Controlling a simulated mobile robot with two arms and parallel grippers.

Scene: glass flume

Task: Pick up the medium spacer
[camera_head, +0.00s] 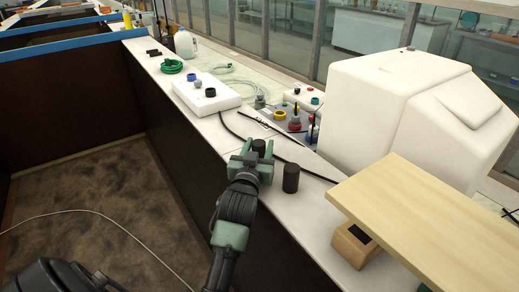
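Two short dark cylinders stand on the white ledge; they look like spacers, and I cannot tell which is the medium one. One dark cylinder (259,146) shows between the fingertips of my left gripper (259,148), partly hidden by it. The green fingers are apart, one to each side of it, and I cannot see clear contact. The other dark cylinder (291,178) stands upright just right of the gripper, apart from it. My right gripper is not in view.
The narrow white ledge (310,215) carries a black cable (279,155) behind the cylinders. A wooden board (430,215) on a wooden block (356,246) is at the right. A large white casing (380,105) stands behind. A white box (207,94) lies farther along.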

